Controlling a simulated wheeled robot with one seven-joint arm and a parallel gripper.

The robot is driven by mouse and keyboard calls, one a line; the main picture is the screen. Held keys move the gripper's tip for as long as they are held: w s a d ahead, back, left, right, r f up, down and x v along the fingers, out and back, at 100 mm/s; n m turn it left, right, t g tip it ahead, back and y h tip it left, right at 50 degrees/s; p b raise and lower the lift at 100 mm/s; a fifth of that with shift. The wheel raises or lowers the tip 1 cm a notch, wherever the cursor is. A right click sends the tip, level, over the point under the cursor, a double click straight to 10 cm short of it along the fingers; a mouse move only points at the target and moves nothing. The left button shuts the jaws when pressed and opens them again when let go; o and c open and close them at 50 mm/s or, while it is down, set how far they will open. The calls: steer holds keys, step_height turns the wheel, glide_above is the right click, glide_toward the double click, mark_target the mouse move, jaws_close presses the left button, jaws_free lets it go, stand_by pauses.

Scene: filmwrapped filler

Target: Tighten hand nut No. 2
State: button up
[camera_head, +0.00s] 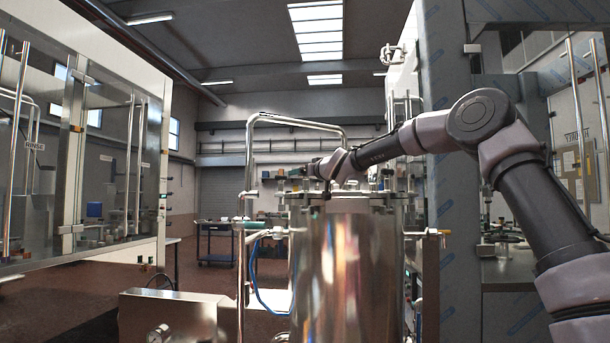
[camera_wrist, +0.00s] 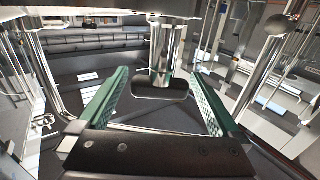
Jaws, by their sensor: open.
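A tall polished steel vessel (camera_head: 335,265) stands in the centre of the head view, with a flat lid (camera_head: 375,198) and small fittings around its rim. I cannot tell which fitting is hand nut No. 2; no number is readable. My arm reaches in from the right over the lid. In the wrist view my gripper (camera_wrist: 160,74) is open, its two green-padded fingers wide apart. A bright steel post (camera_wrist: 165,52) with a dark rounded foot shows in the gap between them, and I see no contact. Whether this post is a nut cannot be told. The fingers are tiny in the head view.
A bent steel pipe (camera_head: 250,150) rises left of the vessel and crosses behind it. A blue hose (camera_head: 262,290) hangs beside it. Glass-doored cabinets (camera_head: 80,150) stand left, and a grey film-wrapped column (camera_head: 448,200) stands close on the right. A blue cart (camera_head: 216,243) is farther back.

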steer(key=c, duration=1.2)
steer(key=shift+c, duration=0.2)
steer(key=shift+s+a+m+t+h, duration=0.1)
steer(key=shift+m+t+h, duration=0.25)
steer(key=shift+h, duration=0.25)
steer(key=shift+r+m+t+h, duration=0.1)
steer(key=shift+m+t+h, duration=0.35)
steer(key=shift+m+h, duration=0.45)
steer(key=m+h, duration=0.2)
steer(key=h, duration=0.2)
steer(key=m+t+h, duration=0.1)
steer(key=m+h, duration=0.1)
steer(key=h, duration=0.1)
steer(key=shift+d+m+h, duration=0.2)
steer(key=shift+m+h, duration=0.05)
steer(key=shift+h, duration=0.15)
steer(key=shift+d+m+g+h, duration=0.2)
steer(key=shift+m+g+h, duration=0.2)
steer(key=shift+m+h, duration=1.7)
steer(key=shift+h, duration=0.8)
